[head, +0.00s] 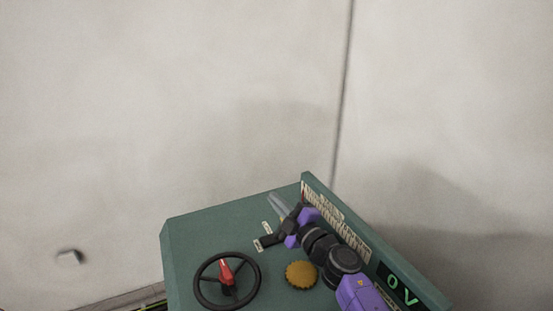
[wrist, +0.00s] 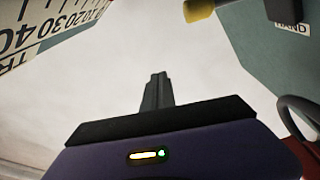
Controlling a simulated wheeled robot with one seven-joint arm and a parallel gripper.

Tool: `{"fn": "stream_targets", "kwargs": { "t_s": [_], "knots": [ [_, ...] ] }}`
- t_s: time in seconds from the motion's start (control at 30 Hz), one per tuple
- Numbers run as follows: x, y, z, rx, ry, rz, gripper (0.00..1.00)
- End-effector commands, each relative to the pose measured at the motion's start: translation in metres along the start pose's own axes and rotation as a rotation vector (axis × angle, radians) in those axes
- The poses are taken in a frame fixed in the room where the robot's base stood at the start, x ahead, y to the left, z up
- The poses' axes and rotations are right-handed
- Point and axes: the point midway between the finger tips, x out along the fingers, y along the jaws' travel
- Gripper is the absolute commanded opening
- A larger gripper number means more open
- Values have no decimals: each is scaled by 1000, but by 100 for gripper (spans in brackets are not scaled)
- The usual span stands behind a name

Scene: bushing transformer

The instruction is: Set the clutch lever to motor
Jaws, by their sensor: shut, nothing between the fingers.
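The clutch lever appears to be the dark piece (head: 270,240) beside two small white labels on the green cabinet top. In the wrist view its yellow tip (wrist: 198,10) shows at the top edge, and a black block (wrist: 284,10), perhaps its hub, sits by a label reading HAND (wrist: 290,27). Which label the lever points to is unclear. My gripper (head: 278,201) is over the cabinet top close to the lever and partly covers it. Its fingers (wrist: 157,92) are shut and empty, and appear apart from the yellow tip.
A black handwheel (head: 255,290) with a red handle (head: 226,273) is at the cabinet's front left. A brown-yellow knob (head: 300,275) sits beside my arm. A raised panel with a scale and a 0 V display (head: 398,285) runs along the right. The air above the cabinet is clear.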

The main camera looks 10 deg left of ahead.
Motion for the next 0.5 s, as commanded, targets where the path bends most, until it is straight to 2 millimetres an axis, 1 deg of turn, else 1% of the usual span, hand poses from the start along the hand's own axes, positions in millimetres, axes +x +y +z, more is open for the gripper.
{"fn": "stream_targets", "kwargs": {
  "t_s": [0.03, 0.27, 0.5],
  "knots": [
    [1, 18, -8, -5, 0, 2, 0],
    [5, 64, -32, -4, -1, 2, 0],
    [8, 87, -45, -5, 0, 1, 0]
  ]
}}
